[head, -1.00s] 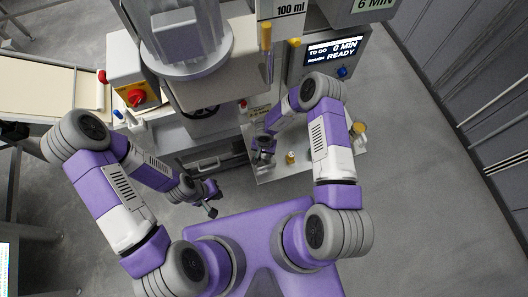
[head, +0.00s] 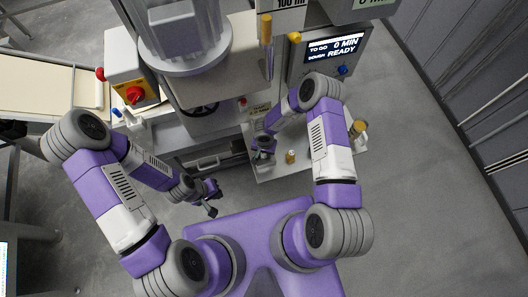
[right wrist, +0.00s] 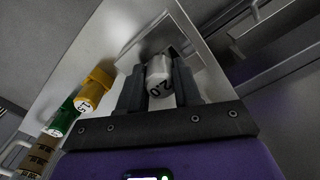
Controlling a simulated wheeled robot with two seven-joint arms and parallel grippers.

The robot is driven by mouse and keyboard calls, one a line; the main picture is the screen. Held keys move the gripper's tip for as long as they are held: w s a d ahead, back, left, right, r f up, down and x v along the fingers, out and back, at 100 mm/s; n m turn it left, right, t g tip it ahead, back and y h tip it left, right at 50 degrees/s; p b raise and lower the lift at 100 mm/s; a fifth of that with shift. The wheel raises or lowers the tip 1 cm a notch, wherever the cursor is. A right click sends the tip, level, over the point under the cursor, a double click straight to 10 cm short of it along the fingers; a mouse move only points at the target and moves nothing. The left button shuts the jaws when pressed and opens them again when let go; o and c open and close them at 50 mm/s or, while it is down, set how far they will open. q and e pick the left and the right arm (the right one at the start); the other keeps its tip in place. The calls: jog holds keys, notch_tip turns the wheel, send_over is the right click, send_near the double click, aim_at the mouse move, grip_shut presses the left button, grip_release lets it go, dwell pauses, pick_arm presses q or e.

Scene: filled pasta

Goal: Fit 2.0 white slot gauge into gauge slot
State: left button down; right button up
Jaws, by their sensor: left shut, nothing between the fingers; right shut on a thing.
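The white slot gauge (right wrist: 158,75), marked 2.0, is between the fingers of my right gripper (right wrist: 160,88) in the right wrist view. The gripper is shut on it. I cannot tell whether the gauge touches or enters a slot there. In the head view my right gripper (head: 263,150) is over the left part of a pale shelf on the machine, and the gauge is too small to make out. My left gripper (head: 210,203) is shut and empty, away from the shelf.
In the head view a brass-coloured piece (head: 290,157) stands on the shelf (head: 272,173), right of my gripper.

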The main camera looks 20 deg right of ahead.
jog(key=shift+s+f, duration=0.1)
dwell(0.4)
jog(key=o, duration=1.4)
notch_tip(320, 180, up, 7)
jog(key=p, duration=0.6)
dwell(0.4)
dwell(0.4)
